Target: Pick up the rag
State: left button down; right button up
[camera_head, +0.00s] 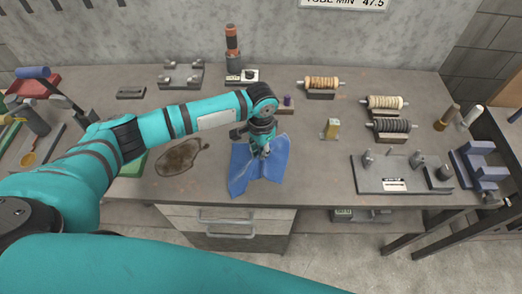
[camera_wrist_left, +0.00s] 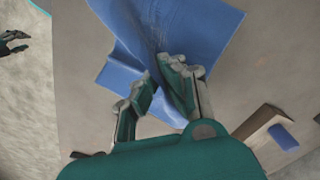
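The rag (camera_head: 243,172) is a creased blue cloth on the grey workbench, near its front edge. It also fills the upper middle of the left wrist view (camera_wrist_left: 200,28). My left gripper (camera_head: 265,153) points down at the middle of the rag. In the left wrist view its fingers (camera_wrist_left: 157,78) lean toward each other with a fold of the cloth bunched between them. The rag's sides rise around the fingers, and its lower part lies on or close to the bench. My right gripper (camera_wrist_left: 15,43) shows small at the left edge of the wrist view, its fingers spread and empty.
A small wooden block with a purple spool (camera_head: 287,101) stands just behind the gripper. A yellow piece (camera_head: 332,128) and a grey fixture plate (camera_head: 400,176) stand to the right. The bench front edge is close below the rag.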

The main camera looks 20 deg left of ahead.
pick_arm(q)
notch_tip(320, 180, up, 9)
jog(key=p, duration=0.5)
pick_arm(e)
notch_tip(320, 180, up, 7)
jog(key=shift+r, duration=0.1)
pick_arm(q)
notch_tip(320, 180, up, 9)
